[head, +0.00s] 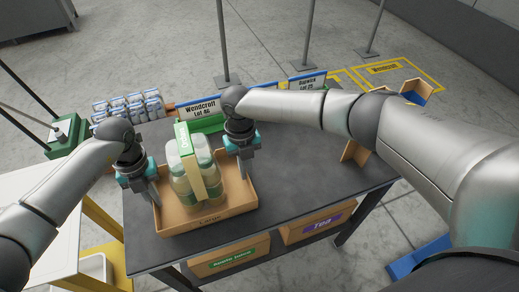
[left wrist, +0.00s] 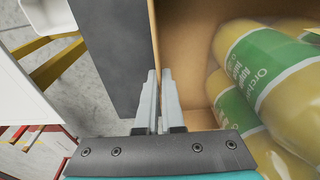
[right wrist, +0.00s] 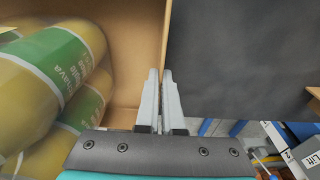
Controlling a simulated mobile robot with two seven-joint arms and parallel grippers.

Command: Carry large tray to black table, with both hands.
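The large tray (head: 238,209) is a shallow cardboard tray marked "Large". It holds several yellow bottles with green labels (head: 198,172) and a green-and-tan carrier strip over them. It is over the left part of the black table (head: 300,190); I cannot tell whether it rests on the top or hangs just above. My left gripper (head: 154,192) is at the tray's left wall, its fingers (left wrist: 160,75) closed on either side of it. My right gripper (head: 243,168) is at the right wall, its fingers (right wrist: 160,75) closed on it likewise.
Several small jars (head: 128,107) and a "Wendcroft" sign (head: 198,108) stand at the table's back. A cardboard piece (head: 355,151) is at the right edge. Boxes (head: 230,258) sit below the tabletop. A white table (head: 40,195) is at left. The tabletop right of the tray is clear.

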